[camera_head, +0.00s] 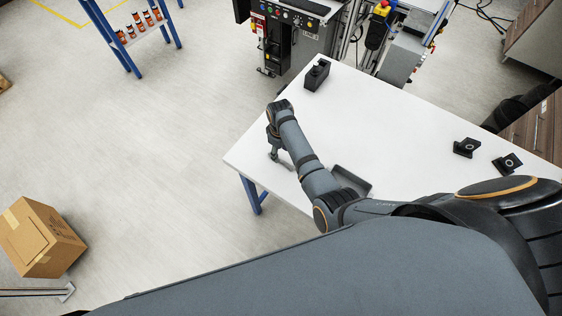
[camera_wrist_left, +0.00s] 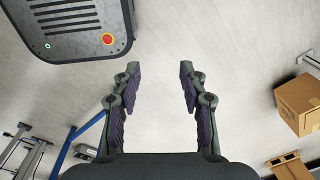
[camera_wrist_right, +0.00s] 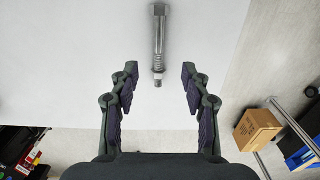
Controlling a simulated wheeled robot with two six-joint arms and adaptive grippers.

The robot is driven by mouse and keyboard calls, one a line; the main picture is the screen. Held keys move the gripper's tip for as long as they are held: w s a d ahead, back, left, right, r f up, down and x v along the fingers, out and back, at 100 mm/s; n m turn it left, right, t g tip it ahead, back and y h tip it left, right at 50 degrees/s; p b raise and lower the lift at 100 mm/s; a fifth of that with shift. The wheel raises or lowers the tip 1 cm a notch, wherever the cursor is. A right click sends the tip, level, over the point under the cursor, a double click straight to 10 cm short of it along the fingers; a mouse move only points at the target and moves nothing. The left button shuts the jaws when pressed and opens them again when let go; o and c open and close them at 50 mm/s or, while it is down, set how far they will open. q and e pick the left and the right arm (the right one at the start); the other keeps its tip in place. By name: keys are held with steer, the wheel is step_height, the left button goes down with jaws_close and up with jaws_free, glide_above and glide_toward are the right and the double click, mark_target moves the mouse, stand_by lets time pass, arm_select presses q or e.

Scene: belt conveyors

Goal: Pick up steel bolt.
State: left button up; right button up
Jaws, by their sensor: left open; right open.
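The steel bolt (camera_wrist_right: 159,42) lies on the white table (camera_wrist_right: 60,70) in the right wrist view, its shaft pointing towards my right gripper (camera_wrist_right: 160,72). That gripper is open and empty, and the bolt's near end lies midway between the fingertips in the picture. In the head view my right gripper (camera_head: 278,154) is low over the table's left part; I cannot make out the bolt there for certain. My left gripper (camera_wrist_left: 159,70) is open and empty over bare floor in the left wrist view; it is not in the head view.
On the table stand a black block (camera_head: 317,74) at the back and two black parts, one here (camera_head: 467,147) and one beside it (camera_head: 508,163). A dark grey tray (camera_head: 352,181) is partly behind my right arm. A cardboard box (camera_head: 39,237) stands on the floor, left.

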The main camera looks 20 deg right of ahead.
mark_target(281, 160)
steer(key=shift+w+f+b, duration=0.35)
steer(key=shift+f+b, duration=0.05)
steer(key=shift+f, duration=0.15)
arm_select(q)
steer(key=w+f+t+b, duration=0.1)
steer(key=w+f, duration=0.1)
steer(key=w, duration=0.5)
arm_select(e)
steer(key=shift+s+d+f, duration=0.1)
steer(key=shift+s+f, duration=0.05)
steer(key=shift+f, duration=0.4)
steer(key=f+b, duration=0.2)
steer(key=b, duration=0.1)
steer(key=shift+s+f+b, duration=0.15)
steer(key=shift+s+b, duration=0.15)
steer(key=shift+s, duration=0.05)
steer(key=shift+w+f+b, duration=0.1)
steer(key=shift+f+b, duration=0.4)
steer(key=shift+b, duration=0.2)
steer(key=shift+r, duration=0.2)
steer(key=c, duration=0.4)
steer(key=shift+c, duration=2.5)
arm_select(q)
steer(key=s+f, duration=0.1)
steer(key=f, duration=0.1)
steer(key=s+f, duration=0.2)
arm_select(e)
jaws_close()
